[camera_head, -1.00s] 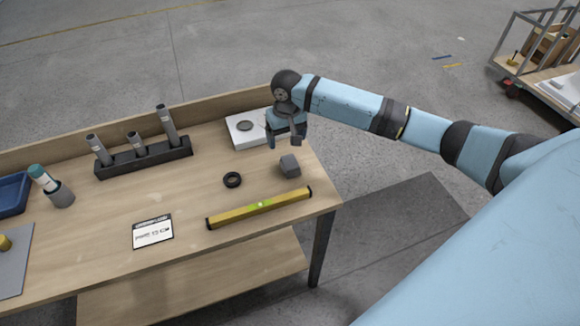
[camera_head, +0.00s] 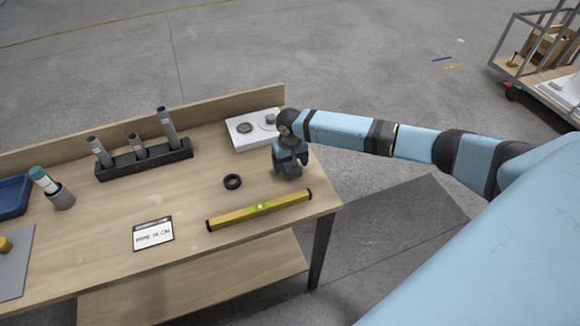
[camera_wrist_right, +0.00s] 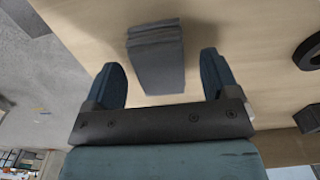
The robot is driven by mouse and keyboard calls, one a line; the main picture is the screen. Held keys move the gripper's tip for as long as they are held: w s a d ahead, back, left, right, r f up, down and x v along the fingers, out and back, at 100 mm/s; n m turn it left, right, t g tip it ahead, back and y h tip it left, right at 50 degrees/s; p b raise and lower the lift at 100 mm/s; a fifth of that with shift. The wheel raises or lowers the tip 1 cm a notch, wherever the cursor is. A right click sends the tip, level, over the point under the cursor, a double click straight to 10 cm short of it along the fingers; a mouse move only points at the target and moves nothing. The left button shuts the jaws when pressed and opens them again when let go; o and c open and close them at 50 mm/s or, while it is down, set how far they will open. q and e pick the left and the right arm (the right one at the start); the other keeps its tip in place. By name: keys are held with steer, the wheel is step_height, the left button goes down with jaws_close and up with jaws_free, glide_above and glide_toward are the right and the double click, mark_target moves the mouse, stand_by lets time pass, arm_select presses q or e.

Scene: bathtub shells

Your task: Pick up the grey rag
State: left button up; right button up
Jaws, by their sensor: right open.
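The grey rag (camera_wrist_right: 156,42) is a small folded, block-like bundle on the wooden table in the right wrist view. My right gripper (camera_wrist_right: 161,66) is open, with one finger on each side of the rag's near part. I cannot tell whether the fingers touch it. In the head view my right gripper (camera_head: 291,171) is low over the table's right end and hides most or all of the rag. My left gripper is not in view.
On the table (camera_head: 190,205) are a black ring (camera_head: 232,181), a yellow level (camera_head: 260,210), a label card (camera_head: 153,234), a white plate (camera_head: 243,138) and a black holder with grey tubes (camera_head: 145,160). A raised board runs along the back edge.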

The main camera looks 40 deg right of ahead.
mark_target(290, 164)
steer(key=shift+f, duration=0.75)
steer(key=c, duration=1)
steer(key=shift+r, duration=0.1)
step_height(290, 164, up, 20)
steer(key=shift+f, duration=0.1)
